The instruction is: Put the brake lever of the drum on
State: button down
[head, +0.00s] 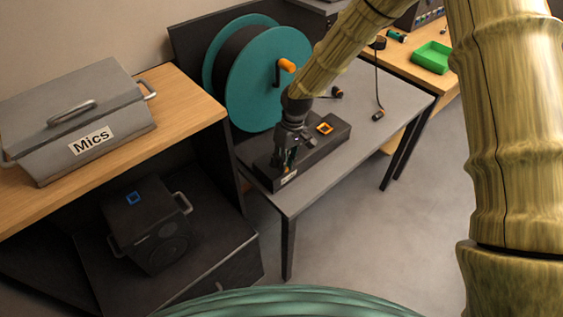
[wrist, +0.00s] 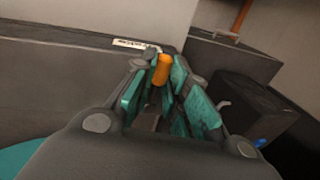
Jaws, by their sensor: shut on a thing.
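The teal cable drum (head: 268,85) stands on the grey table, with an orange crank knob (head: 287,66) on its face. A dark box (head: 335,137) with a small white label lies in front of it. My gripper (head: 287,163) reaches down to the label end of this box. In the wrist view my gripper (wrist: 164,75) has its teal finger pads closed around the orange-tipped brake lever (wrist: 162,67). The lever's lower part is hidden between the fingers. The white label (wrist: 135,45) shows just beside it. I cannot tell the lever's exact angle.
An orange square (head: 325,128) sits on the dark box. A cable with a plug (head: 378,115) hangs over the grey table (head: 393,92). A grey Mics case (head: 85,115) stands on the left wooden top, and a black case (head: 147,222) below. The floor at right is clear.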

jog(key=shift+w+d+r+n, duration=0.1)
jog(key=shift+w+d+n, duration=0.05)
jog(key=shift+n, duration=0.25)
jog(key=c, duration=1.4)
grip_release()
jog(key=r, duration=0.4)
jog(key=w+d+r, duration=0.1)
jog(key=r, duration=0.2)
jog(key=d+r, duration=0.1)
jog(key=r, duration=0.3)
jog(key=shift+w+r, duration=0.2)
jog(key=shift+r, duration=0.15)
